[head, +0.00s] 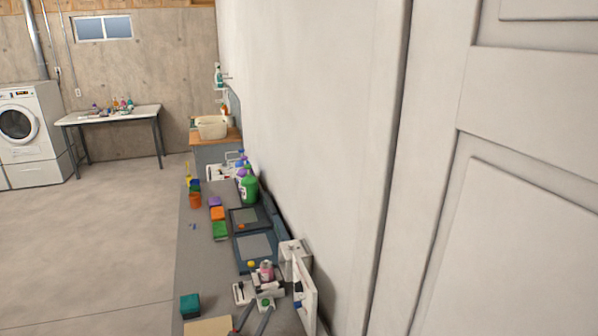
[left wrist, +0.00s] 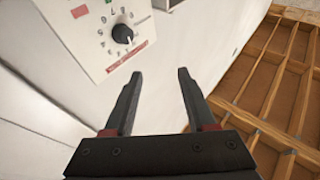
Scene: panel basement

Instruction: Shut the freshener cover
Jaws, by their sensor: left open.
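The freshener appears to be the small white box (head: 294,250) on the wall side, beyond the near end of the grey bench. A white flap (head: 304,292), seemingly its cover, stands out from it toward me, swung open. My left gripper (head: 261,308) is at the bottom of the head view, left of the flap and apart from it. In the left wrist view its two dark fingers (left wrist: 160,76) are spread, with nothing between them. The right gripper is not in view.
A white panel with a black dial (left wrist: 122,34) is beyond the fingers in the left wrist view. The grey bench (head: 198,262) holds coloured blocks, dark trays (head: 256,247) and a green bottle (head: 249,188). A white wall stands close on the right; open floor lies left.

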